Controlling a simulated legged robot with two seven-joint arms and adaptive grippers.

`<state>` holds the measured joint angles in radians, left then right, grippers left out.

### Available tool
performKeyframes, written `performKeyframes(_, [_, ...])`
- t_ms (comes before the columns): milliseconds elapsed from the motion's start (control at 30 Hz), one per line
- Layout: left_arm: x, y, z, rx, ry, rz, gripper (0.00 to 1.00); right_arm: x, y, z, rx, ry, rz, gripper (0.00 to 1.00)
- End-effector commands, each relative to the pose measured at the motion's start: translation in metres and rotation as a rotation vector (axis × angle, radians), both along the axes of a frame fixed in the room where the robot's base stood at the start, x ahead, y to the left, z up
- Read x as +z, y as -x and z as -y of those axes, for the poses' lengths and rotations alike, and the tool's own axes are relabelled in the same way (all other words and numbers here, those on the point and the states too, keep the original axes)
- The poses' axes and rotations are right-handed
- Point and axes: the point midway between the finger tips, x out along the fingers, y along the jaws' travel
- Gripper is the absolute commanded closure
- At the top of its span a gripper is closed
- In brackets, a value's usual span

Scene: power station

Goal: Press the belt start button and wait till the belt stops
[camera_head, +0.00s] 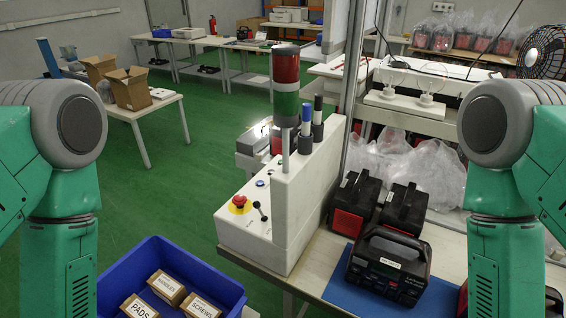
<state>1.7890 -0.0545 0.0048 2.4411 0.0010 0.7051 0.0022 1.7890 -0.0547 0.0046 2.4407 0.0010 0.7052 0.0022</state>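A white control box (270,222) stands at the left end of the workbench. Its sloped panel carries a red mushroom button on a yellow base (239,202), a small blue button (260,183) and a black lever (261,211). I cannot read any label that marks a belt start button. A signal tower (286,85) with a red upper part and a green lower part rises from the box. A grey machine part (252,142) shows behind the box, but I cannot tell whether it is the belt. My green arms are at both sides; both grippers are out of view.
A blue crate (226,291) with small labelled boxes is at the bottom. Several black and red power units (388,262) stand right of the control box, one on a blue mat (345,290). Open green floor lies left.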

Motion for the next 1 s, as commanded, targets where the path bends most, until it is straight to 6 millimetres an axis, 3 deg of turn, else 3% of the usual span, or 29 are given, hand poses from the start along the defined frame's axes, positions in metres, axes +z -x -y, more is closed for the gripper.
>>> performKeyframes(167, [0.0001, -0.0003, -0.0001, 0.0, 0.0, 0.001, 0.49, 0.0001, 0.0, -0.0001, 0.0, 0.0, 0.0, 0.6])
performKeyframes(300, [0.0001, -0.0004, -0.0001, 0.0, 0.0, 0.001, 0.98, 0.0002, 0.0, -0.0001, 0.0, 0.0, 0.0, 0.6])
performKeyframes(333, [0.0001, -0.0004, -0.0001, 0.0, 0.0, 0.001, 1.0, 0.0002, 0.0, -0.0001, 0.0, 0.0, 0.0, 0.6])
performKeyframes(1000, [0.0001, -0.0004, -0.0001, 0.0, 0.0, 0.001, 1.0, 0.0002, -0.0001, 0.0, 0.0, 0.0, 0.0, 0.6])
